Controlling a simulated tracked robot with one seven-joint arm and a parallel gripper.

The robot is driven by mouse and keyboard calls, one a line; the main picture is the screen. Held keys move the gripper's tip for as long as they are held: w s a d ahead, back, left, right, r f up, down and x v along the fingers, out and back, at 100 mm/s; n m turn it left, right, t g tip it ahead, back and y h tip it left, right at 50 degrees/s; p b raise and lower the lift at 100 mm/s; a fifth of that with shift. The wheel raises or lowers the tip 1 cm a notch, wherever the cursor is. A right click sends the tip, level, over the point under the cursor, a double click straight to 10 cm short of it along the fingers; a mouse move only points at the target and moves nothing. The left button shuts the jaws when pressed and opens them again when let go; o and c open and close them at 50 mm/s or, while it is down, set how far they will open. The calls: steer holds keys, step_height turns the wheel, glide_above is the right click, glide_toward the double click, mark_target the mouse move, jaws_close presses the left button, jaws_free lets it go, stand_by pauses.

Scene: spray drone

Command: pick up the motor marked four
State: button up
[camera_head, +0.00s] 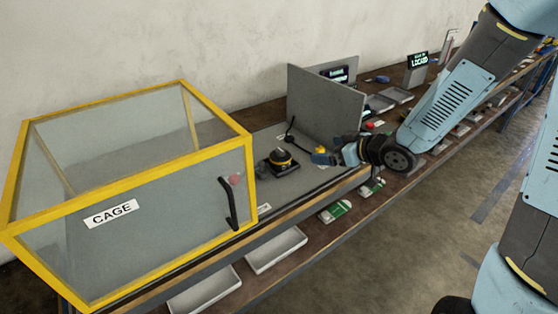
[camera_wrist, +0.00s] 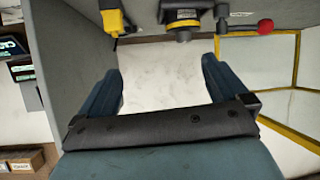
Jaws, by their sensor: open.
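A dark round motor with a yellow band (camera_head: 281,158) sits on a dark mount on the grey bench panel, between the cage and the grey upright partition. It also shows at the top of the wrist view (camera_wrist: 181,16). No number can be read on it. My gripper (camera_wrist: 160,88) is open, with nothing between its two blue fingers. In the head view, my gripper (camera_head: 328,157) is to the right of the motor, apart from it. In the wrist view, the motor lies beyond the fingertips.
A yellow-framed clear cage (camera_head: 150,200) marked CAGE stands left of the motor, its black handle (camera_head: 229,203) facing front. A grey partition (camera_head: 325,110) rises behind my gripper. A yellow connector (camera_wrist: 111,20) is beside the motor. Grey trays (camera_head: 276,250) lie on the lower shelf.

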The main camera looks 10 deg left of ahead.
mark_target(285, 153)
steer(key=a+f, duration=0.1)
steer(key=a, duration=0.2)
steer(key=w+a+f+y, duration=0.1)
steer(key=a+f, duration=0.1)
steer(key=a, duration=0.1)
steer(key=a+f+g+y, duration=0.1)
steer(key=a, duration=0.3)
steer(key=shift+w+f+n, duration=0.15)
steer(key=shift+w+n, duration=0.2)
steer(key=shift+n, duration=0.05)
steer(key=shift+x, duration=2.65)
steer(key=shift+d+f, duration=0.15)
steer(key=shift+d, duration=0.05)
steer(key=shift+c, duration=0.2)
steer(key=shift+w, duration=0.1)
steer(key=c, duration=1.5)
